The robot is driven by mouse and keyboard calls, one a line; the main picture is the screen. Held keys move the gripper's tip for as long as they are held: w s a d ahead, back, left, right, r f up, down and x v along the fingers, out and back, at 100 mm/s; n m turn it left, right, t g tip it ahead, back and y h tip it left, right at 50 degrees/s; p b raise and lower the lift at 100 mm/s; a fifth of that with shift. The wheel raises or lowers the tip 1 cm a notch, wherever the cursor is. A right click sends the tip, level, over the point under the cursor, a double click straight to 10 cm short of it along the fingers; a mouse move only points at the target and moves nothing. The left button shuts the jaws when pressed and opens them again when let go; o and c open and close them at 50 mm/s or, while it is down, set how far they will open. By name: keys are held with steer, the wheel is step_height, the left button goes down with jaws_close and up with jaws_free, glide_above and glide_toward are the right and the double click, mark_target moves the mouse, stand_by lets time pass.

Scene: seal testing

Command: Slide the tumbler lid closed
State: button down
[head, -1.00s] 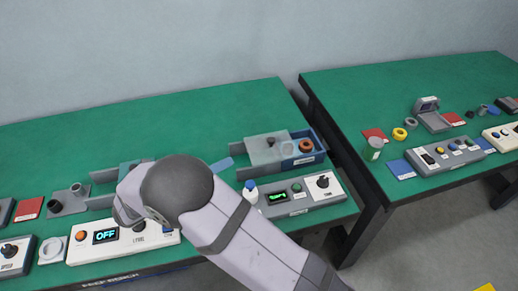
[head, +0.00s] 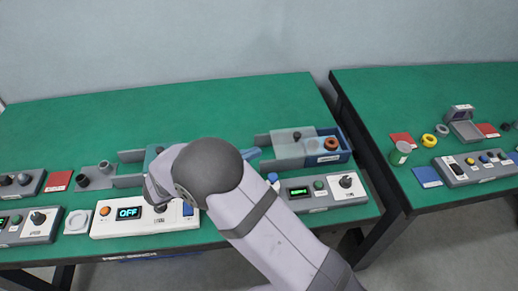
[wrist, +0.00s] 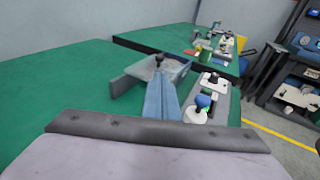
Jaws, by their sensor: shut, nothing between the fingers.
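The tumbler (head: 331,158) is a blue and grey box at the back right of the near table, with a brown ring in its blue right part. Its grey lid (head: 287,150) lies left of that part, between grey rails, and bears a dark knob (head: 297,135). My gripper (head: 255,153) shows as shut blue fingertips just left of the box; my arm hides the rest. In the wrist view my gripper (wrist: 159,80) is shut and empty, pointing towards the lid (wrist: 172,68). The knob (wrist: 158,60) appears just beyond the tips; contact cannot be told.
A panel with a green display (head: 299,191) and a blue-topped white piece (head: 272,179) stands in front of the box. A white unit reading OFF (head: 129,213) is at left. A second table (head: 380,100) stands right, past a gap. The back of the near table is clear.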

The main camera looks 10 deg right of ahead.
steer(key=p, duration=0.3)
glide_toward(316, 145)
steer(key=w, duration=0.1)
steer(key=w+r, duration=0.1)
steer(key=w, duration=0.1)
steer(key=w+a, duration=0.1)
steer(key=shift+w+r, duration=0.15)
steer(key=shift+w, duration=0.25)
steer(key=d, duration=0.9)
steer(key=shift+d, duration=0.2)
steer(key=shift+s+d+r, duration=0.1)
steer(key=shift+d, duration=0.15)
steer(key=shift+a+r, duration=0.1)
steer(key=v, duration=0.7)
steer(key=b+v, duration=0.1)
steer(key=v, duration=0.6)
steer(key=shift+a+f, duration=0.15)
steer(key=shift+f, duration=0.05)
